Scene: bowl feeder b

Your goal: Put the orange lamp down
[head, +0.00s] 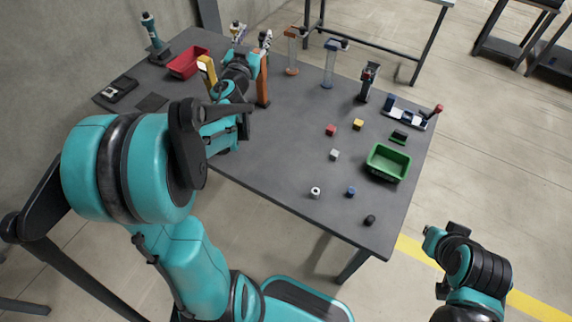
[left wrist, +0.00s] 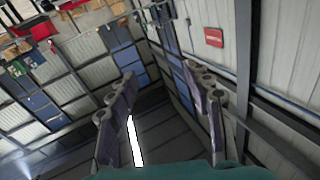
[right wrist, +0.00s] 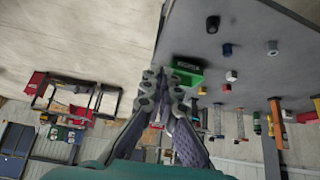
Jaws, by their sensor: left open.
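The orange lamp (head: 291,52), with a see-through orange post and a dark head, stands upright near the table's far edge in the head view. My left gripper (head: 251,34) is to the left of it, its fingers spread and apart from the lamp. In the head view my right arm is off the table's right front side.
A similar blue lamp (head: 328,65) stands right of the orange one. An orange upright part (head: 262,88) and a yellow device (head: 206,70) are beside my left wrist. A red bin (head: 187,63) is at left, a green bin (head: 388,163) at right.

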